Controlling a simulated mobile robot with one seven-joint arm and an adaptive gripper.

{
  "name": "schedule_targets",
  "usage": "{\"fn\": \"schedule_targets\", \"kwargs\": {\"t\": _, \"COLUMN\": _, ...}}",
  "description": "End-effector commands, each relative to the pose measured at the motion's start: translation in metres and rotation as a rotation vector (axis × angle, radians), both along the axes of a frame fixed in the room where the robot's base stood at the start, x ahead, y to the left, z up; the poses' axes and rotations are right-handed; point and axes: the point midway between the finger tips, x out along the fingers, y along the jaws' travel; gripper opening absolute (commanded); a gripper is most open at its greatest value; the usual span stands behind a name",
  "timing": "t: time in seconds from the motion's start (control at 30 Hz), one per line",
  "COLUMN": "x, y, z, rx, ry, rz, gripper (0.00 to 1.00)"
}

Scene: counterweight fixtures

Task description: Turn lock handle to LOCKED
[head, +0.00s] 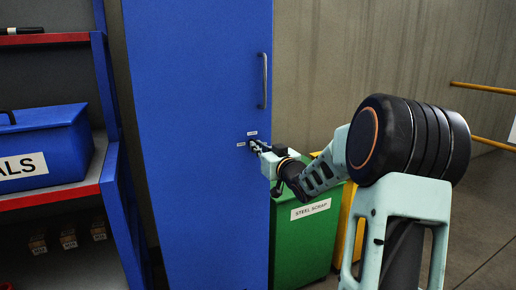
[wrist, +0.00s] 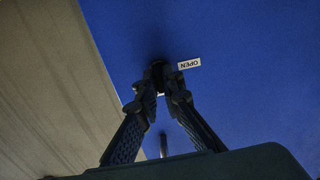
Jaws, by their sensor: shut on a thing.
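The tall blue cabinet door (head: 200,110) carries a small dark lock handle (wrist: 158,68), mostly hidden by my fingers. My gripper (head: 257,147) is at the lock, and in the wrist view both fingertips (wrist: 161,88) close on the handle. Two small white labels sit by the lock in the head view, one above it (head: 252,133) and one to its left (head: 241,144), too small to read there. In the wrist view an upside-down label reads OPEN (wrist: 189,64), beside the handle. The handle's exact angle cannot be told.
A vertical pull handle (head: 264,80) is on the door above the lock. A green STEEL SCRAP bin (head: 310,235) stands right of the cabinet, under my arm. A shelf with red edges (head: 60,193) holding a blue box (head: 45,140) stands to the left. Yellow rails (head: 485,89) are far right.

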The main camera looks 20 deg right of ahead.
Motion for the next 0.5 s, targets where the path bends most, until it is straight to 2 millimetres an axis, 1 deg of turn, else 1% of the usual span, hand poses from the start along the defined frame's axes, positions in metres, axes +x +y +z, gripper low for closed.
{"fn": "schedule_targets", "kwargs": {"t": 0.03, "x": 0.0000, "y": -0.0002, "z": 0.0001, "rx": -0.002, "ry": 0.000, "rz": 0.000, "gripper": 0.00}}
{"fn": "schedule_targets", "kwargs": {"t": 0.07, "x": 0.0000, "y": -0.0002, "z": 0.0001, "rx": -0.002, "ry": 0.000, "rz": 0.000, "gripper": 0.08}}
{"fn": "schedule_targets", "kwargs": {"t": 0.2, "x": 0.0000, "y": -0.0002, "z": 0.0001, "rx": -0.001, "ry": 0.000, "rz": 0.000, "gripper": 0.24}}
{"fn": "schedule_targets", "kwargs": {"t": 0.5, "x": -0.0009, "y": -0.0002, "z": 0.0000, "rx": 0.000, "ry": 0.000, "rz": 0.000, "gripper": 0.25}}
